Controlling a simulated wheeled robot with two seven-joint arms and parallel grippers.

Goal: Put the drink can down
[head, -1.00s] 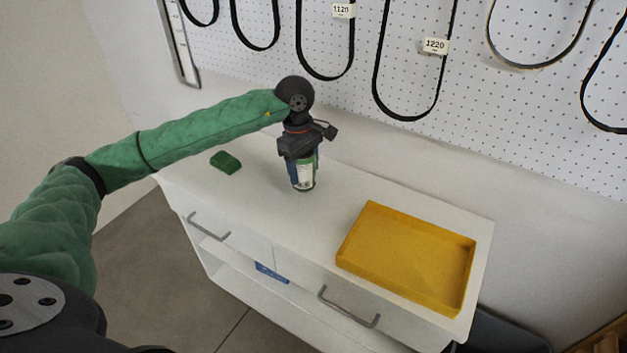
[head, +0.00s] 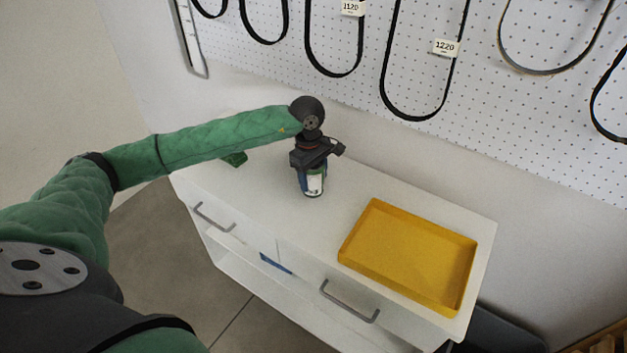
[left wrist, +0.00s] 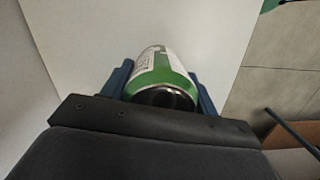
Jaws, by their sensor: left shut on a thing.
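The drink can (head: 314,184), green and white, is upright between the fingers of my left gripper (head: 312,180) in the head view. It also shows in the left wrist view (left wrist: 161,75), with a blue finger on each side. The gripper is shut on it from above. The can's base is at or very near the white cabinet top (head: 270,195); I cannot tell whether it touches. My right gripper is not in view.
A yellow tray (head: 345,250) sits on the right of the cabinet top. A green item (head: 236,159) lies at the back left, partly behind my left arm. A pegboard (head: 480,100) with hanging black belts is behind. The cabinet top between can and tray is clear.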

